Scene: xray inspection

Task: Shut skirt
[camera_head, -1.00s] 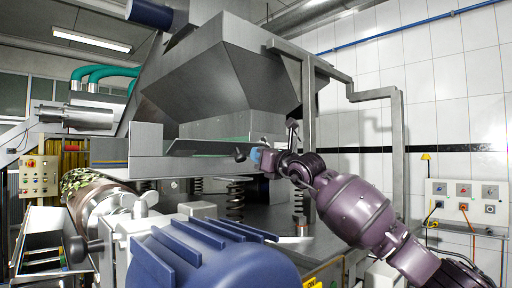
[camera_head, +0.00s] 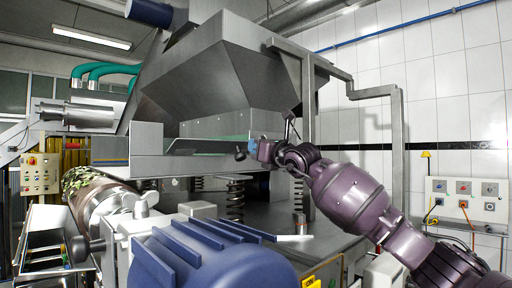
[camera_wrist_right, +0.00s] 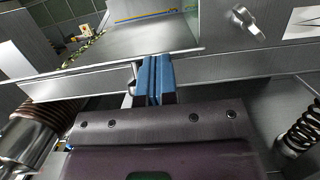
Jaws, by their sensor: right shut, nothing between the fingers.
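The skirt appears to be the grey metal flap (camera_head: 205,145) under the big steel hopper in the head view, tilted outward above a long metal ledge. A grey sheet also shows in the right wrist view (camera_wrist_right: 150,36), just beyond the fingers. My right gripper (camera_head: 253,149) is at the right end of the flap, close to a dark round knob (camera_head: 240,155). In the right wrist view its blue fingers (camera_wrist_right: 157,75) are together and empty, at the sheet's lower edge. I cannot tell whether they touch it. My left gripper is not in view.
The steel hopper (camera_head: 215,80) hangs above the work area. Springs (camera_head: 235,195) stand below the ledge. A large blue motor (camera_head: 210,262) fills the near front. A steel post (camera_head: 307,130) stands close behind my right arm. A wing-shaped fastener (camera_wrist_right: 246,22) shows in the right wrist view.

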